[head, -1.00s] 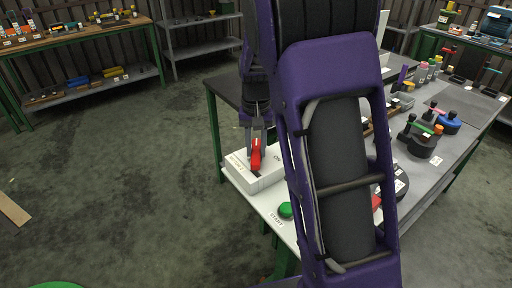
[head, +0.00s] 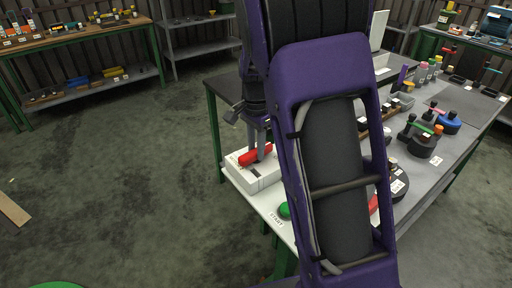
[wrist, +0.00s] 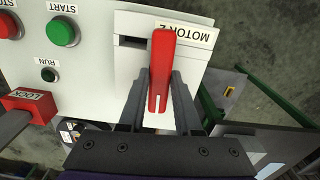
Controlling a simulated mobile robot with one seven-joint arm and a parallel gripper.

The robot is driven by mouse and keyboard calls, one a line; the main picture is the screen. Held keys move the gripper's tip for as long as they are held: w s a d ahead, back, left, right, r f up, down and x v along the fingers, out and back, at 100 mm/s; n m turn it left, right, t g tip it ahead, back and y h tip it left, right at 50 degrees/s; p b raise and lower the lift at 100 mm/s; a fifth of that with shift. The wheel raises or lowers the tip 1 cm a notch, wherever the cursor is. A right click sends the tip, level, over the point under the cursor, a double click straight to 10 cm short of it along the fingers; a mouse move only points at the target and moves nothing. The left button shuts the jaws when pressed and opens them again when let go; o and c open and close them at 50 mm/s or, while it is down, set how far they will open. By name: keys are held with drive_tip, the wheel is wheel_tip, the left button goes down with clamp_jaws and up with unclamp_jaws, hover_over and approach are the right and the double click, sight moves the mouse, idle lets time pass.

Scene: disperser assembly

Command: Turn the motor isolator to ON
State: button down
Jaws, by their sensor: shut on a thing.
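The motor isolator is a white box (head: 240,177) at the near left corner of the panel, with a red handle (head: 246,157) on top. In the wrist view the handle (wrist: 162,60) points away from my gripper, over the box (wrist: 128,65) and partly across the "MOTOR 2" label (wrist: 185,36). My gripper (wrist: 160,74) is shut on the handle, one dark finger on each side. In the head view my gripper (head: 260,151) points down at the handle, which lies crosswise on the box. The ON mark cannot be read now.
My arm hides part of the bench. Open floor (head: 120,170) lies to the left.

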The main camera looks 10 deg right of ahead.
drive_tip(key=shift+m, duration=0.6)
drive_tip(key=c, duration=0.6)
unclamp_jaws()
drive_tip(key=shift+r, duration=0.15)
wheel_tip(320, 180, up, 17)
